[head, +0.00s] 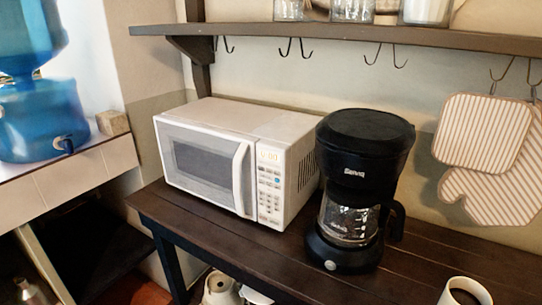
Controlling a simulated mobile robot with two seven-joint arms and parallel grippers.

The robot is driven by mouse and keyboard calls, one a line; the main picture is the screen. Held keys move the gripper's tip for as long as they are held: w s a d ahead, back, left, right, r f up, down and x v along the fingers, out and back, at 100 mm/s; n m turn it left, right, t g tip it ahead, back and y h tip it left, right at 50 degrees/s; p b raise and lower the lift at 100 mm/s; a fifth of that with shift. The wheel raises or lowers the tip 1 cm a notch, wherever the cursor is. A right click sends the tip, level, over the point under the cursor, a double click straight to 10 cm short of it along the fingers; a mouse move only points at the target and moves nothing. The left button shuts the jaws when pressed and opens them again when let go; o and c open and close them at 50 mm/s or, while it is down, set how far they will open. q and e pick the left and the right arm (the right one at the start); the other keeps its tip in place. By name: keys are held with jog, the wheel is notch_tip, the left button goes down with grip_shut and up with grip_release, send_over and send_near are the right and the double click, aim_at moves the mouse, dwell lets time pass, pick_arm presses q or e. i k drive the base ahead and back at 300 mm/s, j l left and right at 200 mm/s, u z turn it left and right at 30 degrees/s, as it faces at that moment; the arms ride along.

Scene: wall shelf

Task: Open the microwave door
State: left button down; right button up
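A white microwave (235,158) stands on a dark wooden table against the wall, left of a coffee maker. Its door (200,163) is shut, with a dark window and a white curved vertical handle (239,179) at the door's right edge. A keypad panel (269,186) with a lit display is to the right of the handle. Neither of my grippers is in view.
A black coffee maker (361,140) stands close to the microwave's right side. A white mug (465,292) is at the table's front right. A wooden shelf (330,36) with hooks hangs above. A blue water dispenser (42,120) stands left. The space before the door looks clear.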

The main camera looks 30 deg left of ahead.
aim_at(229, 183)
jog(key=u, duration=1.3)
jog(key=j, duration=0.15)
